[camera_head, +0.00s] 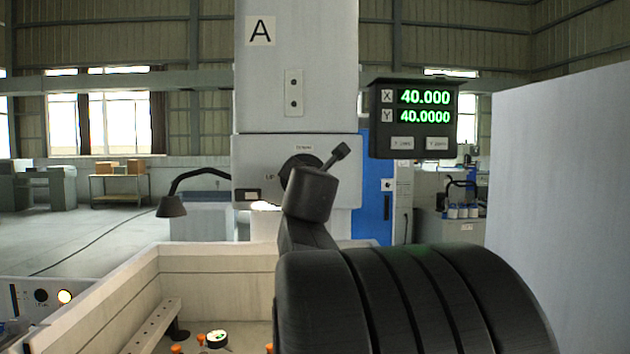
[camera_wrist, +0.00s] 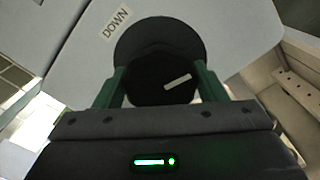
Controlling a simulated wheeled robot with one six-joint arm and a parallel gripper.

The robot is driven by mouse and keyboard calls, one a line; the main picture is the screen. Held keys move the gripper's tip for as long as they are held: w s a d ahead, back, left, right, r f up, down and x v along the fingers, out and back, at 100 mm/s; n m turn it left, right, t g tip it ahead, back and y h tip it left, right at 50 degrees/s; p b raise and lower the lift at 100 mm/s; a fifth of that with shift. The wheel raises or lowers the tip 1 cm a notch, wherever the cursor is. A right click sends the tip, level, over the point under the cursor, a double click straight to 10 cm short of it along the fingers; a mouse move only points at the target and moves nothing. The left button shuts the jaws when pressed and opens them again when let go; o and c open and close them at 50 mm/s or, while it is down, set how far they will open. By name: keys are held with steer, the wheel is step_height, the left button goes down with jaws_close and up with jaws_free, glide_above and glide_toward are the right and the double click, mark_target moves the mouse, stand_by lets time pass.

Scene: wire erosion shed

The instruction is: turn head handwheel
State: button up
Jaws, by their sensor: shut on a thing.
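The head handwheel (camera_head: 291,172) is a dark round wheel on the pale machine head, mostly hidden behind my arm in the head view. In the head view the fingers are hidden by my own wrist.
Below the head is a pale open tank (camera_head: 205,265) with a dial gauge (camera_head: 217,339) and orange-topped parts inside. A bent lamp (camera_head: 172,206) stands left of the head. A large pale panel (camera_head: 565,200) closes off the right.

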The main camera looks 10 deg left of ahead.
steer(key=m+b, duration=0.1)
steer(key=m, duration=0.3)
steer(key=shift+f+m, duration=0.15)
steer(key=shift+m, duration=0.15)
steer(key=m+b, duration=0.1)
steer(key=m, duration=0.3)
steer(key=shift+f+m+b, duration=0.1)
steer(key=shift+m+b, duration=0.2)
steer(key=shift+b, duration=0.05)
steer(key=m+b, duration=0.2)
steer(key=m, duration=0.2)
steer(key=shift+f, duration=0.1)
steer(key=shift+m+b, duration=1.2)
steer(key=shift+m, duration=0.8)
steer(key=o, duration=1)
